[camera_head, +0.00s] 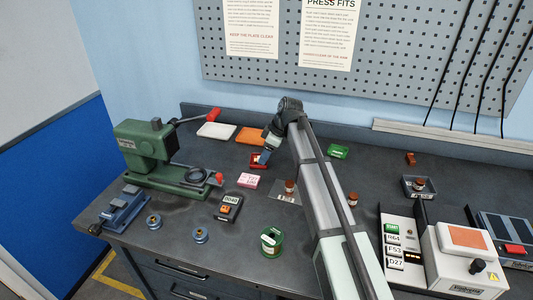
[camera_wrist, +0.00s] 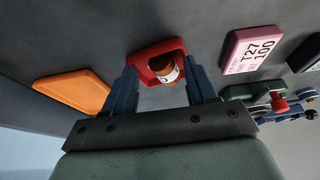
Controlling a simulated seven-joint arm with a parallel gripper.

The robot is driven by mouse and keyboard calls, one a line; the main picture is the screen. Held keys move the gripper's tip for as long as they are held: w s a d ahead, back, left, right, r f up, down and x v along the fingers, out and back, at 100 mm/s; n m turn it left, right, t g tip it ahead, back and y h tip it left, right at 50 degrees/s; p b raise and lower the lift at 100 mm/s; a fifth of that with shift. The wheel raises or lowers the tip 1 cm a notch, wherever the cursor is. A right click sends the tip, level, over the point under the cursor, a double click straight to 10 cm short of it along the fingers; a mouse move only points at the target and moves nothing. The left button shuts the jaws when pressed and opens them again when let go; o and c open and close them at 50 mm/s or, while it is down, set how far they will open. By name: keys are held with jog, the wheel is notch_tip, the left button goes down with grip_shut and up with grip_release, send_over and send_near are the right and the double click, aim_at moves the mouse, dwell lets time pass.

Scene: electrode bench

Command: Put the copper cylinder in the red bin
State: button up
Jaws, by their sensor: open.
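The red bin (camera_head: 257,166) is a small tray on the bench, partly hidden by my gripper in the head view. In the wrist view the red bin (camera_wrist: 150,52) lies ahead of the fingers. A copper-coloured cylinder with a white label (camera_wrist: 167,71) appears inside it, its top face towards me. My gripper (camera_wrist: 162,82) is open, its blue fingers on either side of the cylinder and apart from it. In the head view my gripper (camera_head: 262,157) is low over the bin. Another copper-topped cylinder (camera_head: 290,185) stands on a clear plate, and one more (camera_head: 419,183) is in a grey tray.
An orange tray (camera_head: 250,134) and white tray (camera_head: 216,131) lie behind the bin. A pink labelled block (camera_head: 248,180) lies in front. A green press (camera_head: 150,150) stands left, a green tray (camera_head: 339,151) right. Labelled equipment (camera_head: 462,262) fills the right front.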

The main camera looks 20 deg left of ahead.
jog(key=v, duration=1.2)
